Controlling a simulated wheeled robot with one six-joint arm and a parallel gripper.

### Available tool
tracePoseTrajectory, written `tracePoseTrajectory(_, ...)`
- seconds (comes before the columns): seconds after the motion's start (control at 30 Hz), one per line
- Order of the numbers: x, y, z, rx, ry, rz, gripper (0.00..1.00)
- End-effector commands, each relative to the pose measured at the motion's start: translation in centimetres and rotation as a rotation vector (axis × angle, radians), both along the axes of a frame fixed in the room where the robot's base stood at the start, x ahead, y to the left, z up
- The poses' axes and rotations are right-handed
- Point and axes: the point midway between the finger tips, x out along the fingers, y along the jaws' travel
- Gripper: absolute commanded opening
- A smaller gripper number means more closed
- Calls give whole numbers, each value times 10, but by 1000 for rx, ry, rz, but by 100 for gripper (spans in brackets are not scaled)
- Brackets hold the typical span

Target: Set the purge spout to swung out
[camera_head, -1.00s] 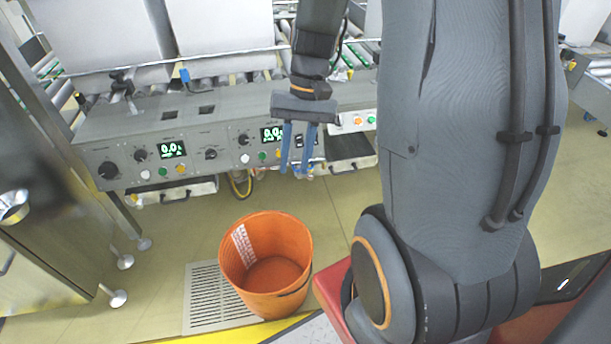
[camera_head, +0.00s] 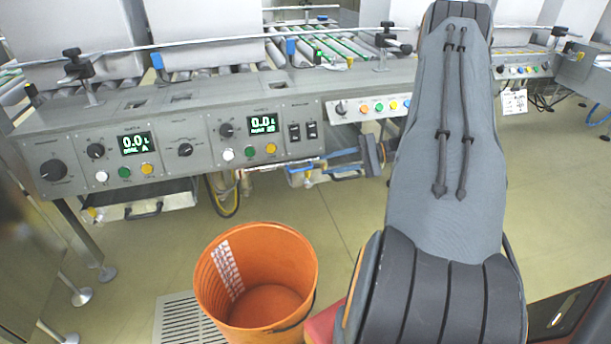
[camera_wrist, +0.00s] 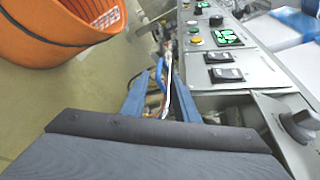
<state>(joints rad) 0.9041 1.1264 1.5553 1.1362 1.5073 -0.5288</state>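My gripper (camera_head: 308,171) reaches in under the front of the grey control panel, pointing left, with its two blue fingers apart. In the wrist view my gripper (camera_wrist: 162,80) is open. A thin shiny metal tube (camera_wrist: 169,75), which looks like the purge spout, shows between the fingers, with a small curved blue part (camera_wrist: 160,72) beside it. I cannot tell whether either finger touches the tube. In the head view the spout area below the panel is small and partly hidden by my fingers.
An orange bucket (camera_head: 213,290) stands on the floor by a drain grate (camera_head: 178,318). The control panel (camera_head: 205,165) with knobs, buttons and two displays is just above my gripper. A yellow hose (camera_head: 230,208) hangs left of it. A steel cabinet (camera_head: 25,250) stands at far left.

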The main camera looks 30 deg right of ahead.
Motion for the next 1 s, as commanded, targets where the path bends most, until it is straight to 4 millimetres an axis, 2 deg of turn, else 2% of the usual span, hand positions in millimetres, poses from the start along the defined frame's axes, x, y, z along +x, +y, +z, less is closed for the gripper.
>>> tracePoseTrajectory(0.03, 2, -3, -6, 5, -8, -12, 27)
tracePoseTrajectory(0.17, 7, 0, -7, 8, -15, -22, 27)
tracePoseTrajectory(0.5, 33, 42, -18, 4, -13, -20, 27)
tracePoseTrajectory(0.67, 42, 55, -22, 4, -13, -21, 27)
tracePoseTrajectory(1.0, 43, 57, -21, 11, -18, -22, 27)
